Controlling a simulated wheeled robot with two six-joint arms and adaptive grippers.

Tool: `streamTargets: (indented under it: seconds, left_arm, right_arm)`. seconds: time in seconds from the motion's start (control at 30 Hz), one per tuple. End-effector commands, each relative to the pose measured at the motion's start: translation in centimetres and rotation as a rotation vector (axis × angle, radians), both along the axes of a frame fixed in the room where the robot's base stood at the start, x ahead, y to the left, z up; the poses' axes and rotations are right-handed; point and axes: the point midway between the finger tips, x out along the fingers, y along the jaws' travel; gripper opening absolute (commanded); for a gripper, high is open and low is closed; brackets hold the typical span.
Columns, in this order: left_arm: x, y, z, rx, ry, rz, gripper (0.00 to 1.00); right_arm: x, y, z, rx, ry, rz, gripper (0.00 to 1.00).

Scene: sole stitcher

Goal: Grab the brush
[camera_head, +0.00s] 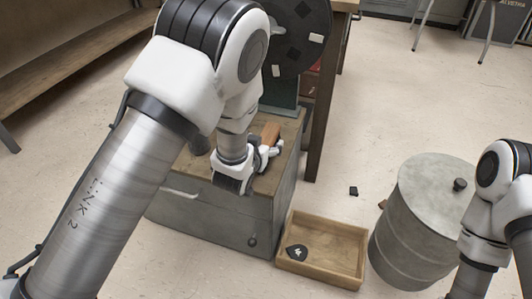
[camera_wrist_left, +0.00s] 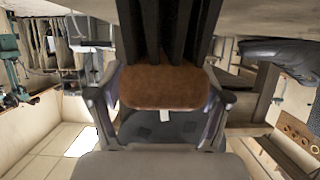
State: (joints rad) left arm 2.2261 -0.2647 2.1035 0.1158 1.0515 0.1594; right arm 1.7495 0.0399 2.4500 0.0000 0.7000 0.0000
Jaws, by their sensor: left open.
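The brush (camera_head: 270,132) shows in the head view as a brown wooden piece on top of the grey cabinet, partly hidden by my left gripper (camera_head: 258,162). In the left wrist view, a brown rounded block (camera_wrist_left: 165,88), which looks like the brush, lies between the two fingers of my left gripper (camera_wrist_left: 163,100). The fingers are open, one on each side of the block, and I cannot tell whether they touch it. My right arm comes in at the right edge of the head view, but its gripper is out of the picture.
The grey cabinet (camera_head: 215,218) stands below my left gripper, with a green machine base and large dark disc (camera_head: 297,30) behind. A wooden tray (camera_head: 335,238) holding a black piece (camera_head: 297,252) is at its right. A grey drum (camera_head: 415,235) stands farther right.

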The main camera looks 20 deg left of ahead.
Motion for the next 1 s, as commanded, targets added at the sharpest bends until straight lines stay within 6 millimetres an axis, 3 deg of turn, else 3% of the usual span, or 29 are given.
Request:
streamTargets:
  seconds: [0.23, 0.27, 0.4, 0.47, 0.77, 1.0]
  left_arm:
    - [0.7, 0.0, -0.2, 0.001, 0.001, 0.0, 0.77]
    - [0.7, 0.0, -0.2, 0.001, 0.001, 0.0, 0.74]
    - [0.6, 0.0, -0.2, 0.001, 0.001, 0.0, 0.24]
    - [0.6, 0.0, -0.2, 0.001, 0.002, 0.0, 0.08]
    - [0.6, 0.0, -0.2, 0.001, 0.002, 0.0, 0.08]
    - [1.1, 0.1, 1.3, 0.0, 0.0, 0.0, 0.08]
  right_arm:
    - [0.0, 0.0, -0.2, 0.0, -0.001, 0.0, 0.99]
    - [0.0, 0.0, -0.2, 0.0, -0.001, 0.0, 0.99]
    - [0.0, 0.0, -0.2, 0.0, -0.001, 0.0, 0.99]
    - [0.0, 0.0, -0.2, 0.0, -0.001, 0.0, 0.99]
    - [0.0, 0.0, -0.2, 0.0, -0.001, 0.0, 0.99]
    - [0.0, 0.0, 1.2, 0.0, 0.0, 0.0, 0.99]
